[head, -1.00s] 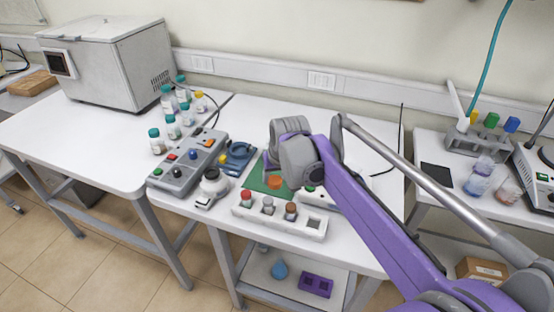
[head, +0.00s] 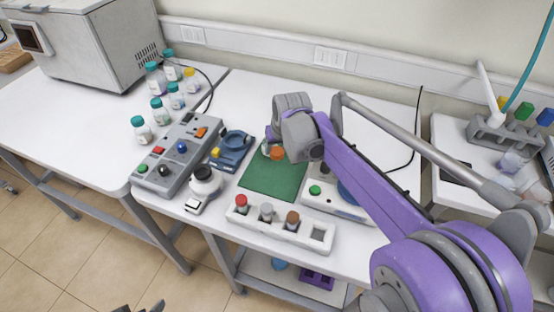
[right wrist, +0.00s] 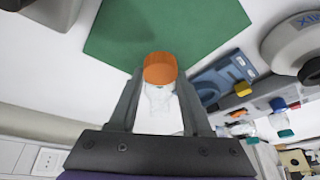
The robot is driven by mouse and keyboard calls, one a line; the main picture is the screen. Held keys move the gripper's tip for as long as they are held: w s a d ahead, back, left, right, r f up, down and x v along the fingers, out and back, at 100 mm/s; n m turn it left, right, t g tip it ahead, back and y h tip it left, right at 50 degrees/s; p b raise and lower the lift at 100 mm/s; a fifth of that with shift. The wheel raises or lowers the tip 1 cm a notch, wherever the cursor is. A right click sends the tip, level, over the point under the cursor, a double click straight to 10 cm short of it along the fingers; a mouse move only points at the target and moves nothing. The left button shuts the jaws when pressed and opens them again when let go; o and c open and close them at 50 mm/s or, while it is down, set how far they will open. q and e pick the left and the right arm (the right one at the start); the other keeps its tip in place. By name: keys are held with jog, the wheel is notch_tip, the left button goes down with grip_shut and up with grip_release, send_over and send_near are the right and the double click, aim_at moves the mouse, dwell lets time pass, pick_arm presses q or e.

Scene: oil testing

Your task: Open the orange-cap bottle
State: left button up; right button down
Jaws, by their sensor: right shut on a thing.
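The orange-cap bottle has a clear body and an orange cap (head: 277,153); it stands upright at or above the back edge of the green mat (head: 272,182). In the right wrist view its orange cap (right wrist: 160,68) and clear body (right wrist: 158,100) show between the fingers. My right gripper (right wrist: 160,104) is shut on the body, below the cap, and the cap is on. Whether the bottle touches the mat I cannot tell. Dark tips at the bottom left edge of the head view look like my left gripper (head: 140,306), mostly cut off, over the floor.
In front of the mat is a white rack (head: 280,232) with red-, grey- and brown-capped bottles and an empty square slot. A white device (head: 330,202) is right of the mat, partly behind my arm. Left are a grey control box (head: 178,155) and several teal-capped bottles (head: 158,110).

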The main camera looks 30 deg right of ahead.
aim_at(275, 163)
jog(key=shift+f, duration=2.7)
jog(key=c, duration=0.8)
grip_release()
jog(key=shift+w+f, duration=0.1)
jog(key=shift+f, duration=0.05)
jog(key=o, duration=0.5)
jog(key=shift+c, duration=0.2)
jog(key=shift+r, duration=0.25)
jog(key=v, duration=1.2)
jog(key=shift+p, duration=0.35)
jog(key=shift+d, duration=0.1)
